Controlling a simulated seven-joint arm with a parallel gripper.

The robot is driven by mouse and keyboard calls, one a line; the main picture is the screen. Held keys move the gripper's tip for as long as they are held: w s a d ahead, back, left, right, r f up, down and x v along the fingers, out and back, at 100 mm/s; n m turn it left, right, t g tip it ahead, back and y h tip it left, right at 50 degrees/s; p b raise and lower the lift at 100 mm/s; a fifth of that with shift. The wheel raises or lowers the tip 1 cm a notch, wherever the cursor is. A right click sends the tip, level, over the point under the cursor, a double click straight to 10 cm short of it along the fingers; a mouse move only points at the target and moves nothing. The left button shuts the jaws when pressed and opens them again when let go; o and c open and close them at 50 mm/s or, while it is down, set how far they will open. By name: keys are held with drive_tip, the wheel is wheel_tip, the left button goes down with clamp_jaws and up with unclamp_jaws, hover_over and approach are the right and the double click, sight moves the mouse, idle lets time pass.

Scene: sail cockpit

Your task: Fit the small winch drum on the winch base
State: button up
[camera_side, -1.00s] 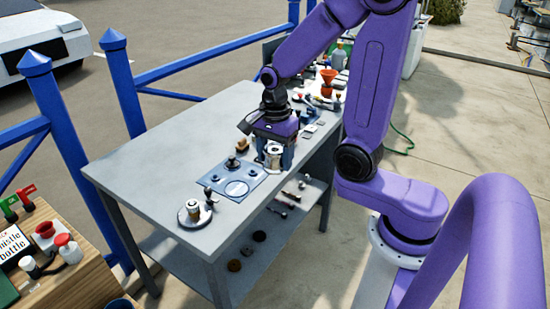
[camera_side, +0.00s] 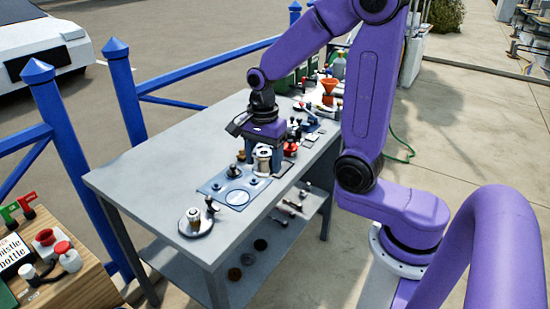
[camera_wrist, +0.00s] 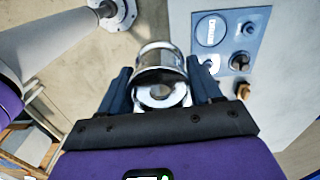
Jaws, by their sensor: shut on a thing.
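A silver, spool-shaped metal drum (camera_side: 263,159) is held between the fingers of my gripper (camera_side: 263,153). In the wrist view the drum (camera_wrist: 160,66) shows its round hollow end between the two dark blue fingers of my gripper (camera_wrist: 160,92). A blue plate (camera_side: 212,186) lies on the table in front and to the left of the drum. The plate (camera_wrist: 256,22) also shows at the upper right in the wrist view. A dark stepped post (camera_side: 233,171) stands on it and looks like the winch base. I cannot tell the gap under the drum.
A round dish (camera_side: 188,229) with a small metal part stands on the near end of the grey table (camera_side: 150,180). Bottles, a red funnel (camera_side: 329,86) and small parts crowd the far end. The left of the tabletop is clear. A blue fence (camera_side: 125,95) runs behind.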

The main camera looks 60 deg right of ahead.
drive_tip(key=w+a+f+n, duration=0.25)
drive_tip(key=w+a, duration=0.35)
drive_tip(key=w, duration=0.3)
drive_tip(key=n, duration=0.2)
hover_over(193, 210)
wheel_tip(193, 210, down, 4)
drive_tip(key=shift+f, duration=1.5)
drive_tip(key=shift+f, duration=2.7)
drive_tip(key=o, duration=1.4)
drive_tip(key=shift+r, duration=4.25)
